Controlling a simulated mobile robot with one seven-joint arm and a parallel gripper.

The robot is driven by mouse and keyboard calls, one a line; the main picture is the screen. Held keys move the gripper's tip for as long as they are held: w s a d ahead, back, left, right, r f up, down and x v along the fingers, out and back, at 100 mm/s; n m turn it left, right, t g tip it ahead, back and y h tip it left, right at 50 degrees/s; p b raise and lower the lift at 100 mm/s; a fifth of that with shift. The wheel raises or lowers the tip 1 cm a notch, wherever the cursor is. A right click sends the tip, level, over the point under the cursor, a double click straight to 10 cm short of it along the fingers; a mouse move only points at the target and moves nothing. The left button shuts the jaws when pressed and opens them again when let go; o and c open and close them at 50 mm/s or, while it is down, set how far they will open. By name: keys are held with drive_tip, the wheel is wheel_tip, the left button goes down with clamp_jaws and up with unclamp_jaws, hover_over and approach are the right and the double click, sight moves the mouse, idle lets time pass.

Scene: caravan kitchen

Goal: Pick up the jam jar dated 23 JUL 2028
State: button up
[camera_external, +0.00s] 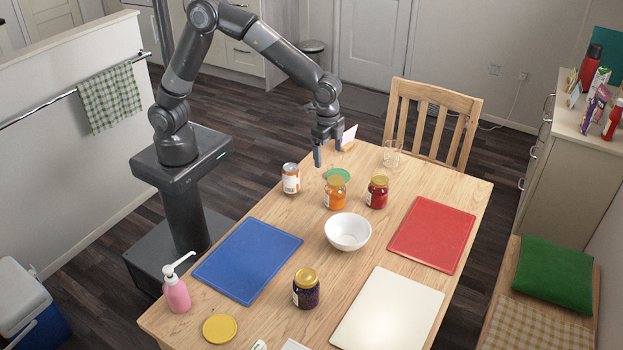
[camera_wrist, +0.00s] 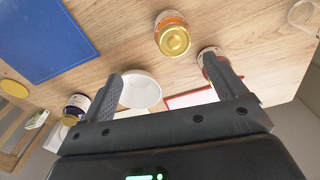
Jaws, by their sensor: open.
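Three jam jars with gold lids stand upright on the wooden table (camera_external: 270,212). The orange jar (camera_external: 336,196) and the red jar (camera_external: 377,195) are near its middle; the dark purple jar (camera_external: 306,293) is nearer the front. No date is readable on any label. My gripper (camera_external: 328,153) is open and empty above the far part of the table, beyond the orange jar. In the wrist view, the open fingers (camera_wrist: 160,70) show the orange jar (camera_wrist: 172,36) ahead between them. The right finger partly covers the red jar (camera_wrist: 203,53). The dark jar (camera_wrist: 75,106) is at left.
A white bowl (camera_external: 348,233) stands between the jars. Blue (camera_external: 247,262), red (camera_external: 433,236) and cream (camera_external: 390,312) boards lie flat. A pink pump bottle (camera_external: 177,293) stands front left.

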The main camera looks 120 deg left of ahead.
sight(336, 180)
drive_tip(key=f, duration=0.1)
drive_tip(key=w+a+f, duration=0.1)
drive_tip(key=f, duration=0.1)
drive_tip(key=shift+w+a+f, duration=0.25)
drive_tip(key=shift+w+f, duration=0.15)
wheel_tip(336, 180, down, 5)
drive_tip(key=shift+a+r, duration=0.1)
drive_tip(key=shift+r, duration=0.05)
drive_tip(key=shift+a+f, duration=0.2)
drive_tip(key=shift+f, duration=1.35)
drive_tip(key=shift+a+f, duration=0.15)
drive_tip(key=shift+f, duration=1.35)
drive_tip(key=shift+c, duration=0.2)
drive_tip(key=shift+r, duration=0.1)
drive_tip(key=c, duration=1.3)
